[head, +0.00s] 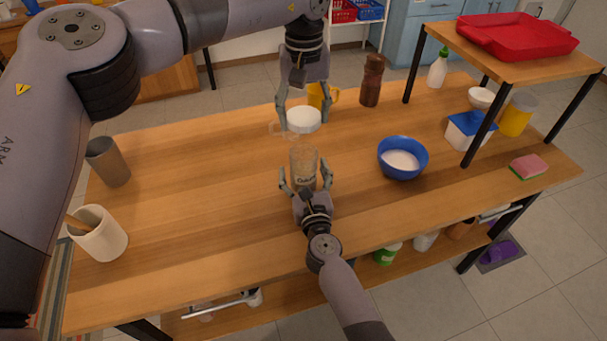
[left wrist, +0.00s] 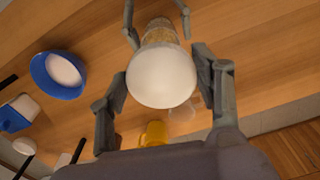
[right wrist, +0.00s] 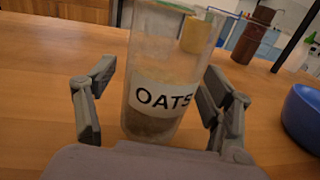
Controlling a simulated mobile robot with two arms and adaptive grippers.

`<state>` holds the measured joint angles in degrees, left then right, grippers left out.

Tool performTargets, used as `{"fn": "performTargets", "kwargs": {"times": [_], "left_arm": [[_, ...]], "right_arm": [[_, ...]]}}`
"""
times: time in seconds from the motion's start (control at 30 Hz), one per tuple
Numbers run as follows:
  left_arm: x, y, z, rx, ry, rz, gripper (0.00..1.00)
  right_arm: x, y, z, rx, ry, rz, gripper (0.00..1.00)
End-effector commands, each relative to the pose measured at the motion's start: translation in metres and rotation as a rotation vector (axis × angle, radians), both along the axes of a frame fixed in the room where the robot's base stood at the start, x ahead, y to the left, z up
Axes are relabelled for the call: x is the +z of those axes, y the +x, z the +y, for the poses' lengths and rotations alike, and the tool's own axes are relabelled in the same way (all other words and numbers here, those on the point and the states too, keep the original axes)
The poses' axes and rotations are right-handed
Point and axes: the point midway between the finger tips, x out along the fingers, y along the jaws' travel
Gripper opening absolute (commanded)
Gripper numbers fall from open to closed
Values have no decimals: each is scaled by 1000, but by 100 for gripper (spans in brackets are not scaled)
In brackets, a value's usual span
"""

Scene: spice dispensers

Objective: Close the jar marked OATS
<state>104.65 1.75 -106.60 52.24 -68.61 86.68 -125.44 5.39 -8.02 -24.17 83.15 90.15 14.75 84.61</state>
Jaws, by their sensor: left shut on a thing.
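The clear jar marked OATS (right wrist: 160,97) stands upright on the table with its top open. Its label and dark contents show in the right wrist view, and the jar shows mid-table in the head view (head: 303,165). My right gripper (head: 305,178) has one finger on each side of the jar; I cannot tell if they press on it. My left gripper (head: 303,108) points down, shut on a round white lid (head: 303,120). The lid is above and beyond the jar, apart from it in the head view. In the left wrist view the lid (left wrist: 162,78) overlaps the jar.
A blue bowl of white contents (head: 402,158) stands right of the jar. A yellow mug (head: 317,97) and brown grinder (head: 372,80) stand behind. A faint clear glass object (head: 281,130) is near the lid. The table's left half is mostly clear.

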Motion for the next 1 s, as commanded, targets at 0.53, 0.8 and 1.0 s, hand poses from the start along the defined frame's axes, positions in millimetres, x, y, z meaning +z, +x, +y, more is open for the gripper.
{"fn": "performTargets", "kwargs": {"times": [0.53, 0.8, 1.0], "left_arm": [[0, 0, 0, 0, 0, 0, 38], [0, 0, 0, 0, 0, 0, 38], [0, 0, 0, 0, 0, 0, 38]], "right_arm": [[0, 0, 0, 0, 0, 0, 36], [0, 0, 0, 0, 0, 0, 18], [0, 0, 0, 0, 0, 0, 4]]}}
